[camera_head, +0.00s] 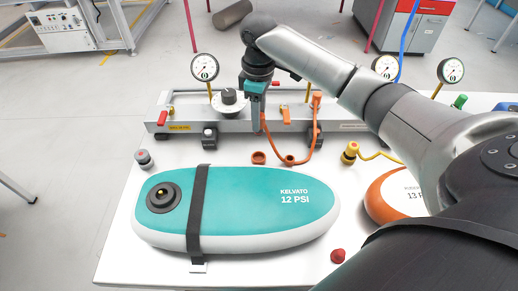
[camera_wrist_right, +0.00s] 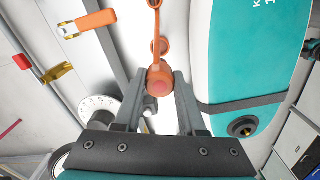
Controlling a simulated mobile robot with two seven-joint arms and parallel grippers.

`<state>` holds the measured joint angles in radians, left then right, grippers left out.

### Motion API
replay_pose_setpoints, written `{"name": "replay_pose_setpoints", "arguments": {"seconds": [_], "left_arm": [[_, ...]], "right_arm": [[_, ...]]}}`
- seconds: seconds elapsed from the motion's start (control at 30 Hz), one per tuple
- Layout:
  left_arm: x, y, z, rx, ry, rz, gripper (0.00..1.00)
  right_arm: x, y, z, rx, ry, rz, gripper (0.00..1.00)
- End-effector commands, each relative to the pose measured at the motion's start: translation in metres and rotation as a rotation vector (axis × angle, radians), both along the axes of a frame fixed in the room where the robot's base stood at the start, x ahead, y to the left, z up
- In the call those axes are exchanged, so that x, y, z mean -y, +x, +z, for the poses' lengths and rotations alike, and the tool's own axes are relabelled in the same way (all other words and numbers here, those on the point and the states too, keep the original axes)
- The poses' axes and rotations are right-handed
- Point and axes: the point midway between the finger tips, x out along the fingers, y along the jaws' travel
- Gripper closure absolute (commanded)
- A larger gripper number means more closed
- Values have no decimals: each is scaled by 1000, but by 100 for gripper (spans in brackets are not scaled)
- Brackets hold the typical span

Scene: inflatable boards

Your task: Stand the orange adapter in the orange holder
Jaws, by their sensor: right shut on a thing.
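My right gripper (camera_head: 256,118) is above the table in front of the grey rail, pointing down. In the right wrist view its fingers are shut on the orange adapter (camera_wrist_right: 160,82), whose reddish round end faces the camera. An orange hose (camera_head: 306,145) loops from near the gripper down to the table and up to the rail. In the head view the adapter is mostly hidden by the gripper. The orange holder (camera_head: 258,158), a small round cup, sits on the table below the gripper; a similar orange ring (camera_wrist_right: 160,45) shows beyond the adapter. My left gripper is out of view.
A teal inflatable board (camera_head: 240,212) with a black strap lies in front. The grey rail (camera_head: 185,124) carries gauges, a dial and levers. A grey-red adapter (camera_head: 144,158), a yellow adapter (camera_head: 350,152) and a red cap (camera_head: 338,256) stand around. An orange board (camera_head: 391,194) lies partly behind my arm.

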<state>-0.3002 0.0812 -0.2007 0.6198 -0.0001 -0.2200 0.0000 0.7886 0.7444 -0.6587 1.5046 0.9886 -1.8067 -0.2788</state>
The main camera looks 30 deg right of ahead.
Motion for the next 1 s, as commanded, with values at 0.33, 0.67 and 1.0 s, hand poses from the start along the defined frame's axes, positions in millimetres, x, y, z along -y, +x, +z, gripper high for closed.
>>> {"name": "replay_pose_setpoints", "arguments": {"seconds": [0.33, 0.67, 1.0], "left_arm": [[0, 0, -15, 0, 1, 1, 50], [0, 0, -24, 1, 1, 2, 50], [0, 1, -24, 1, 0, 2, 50]], "right_arm": [[0, 0, -68, 1, -1, 0, 100], [0, 0, -104, -1, 0, 0, 100], [0, 0, -113, 2, -1, 1, 100]]}}
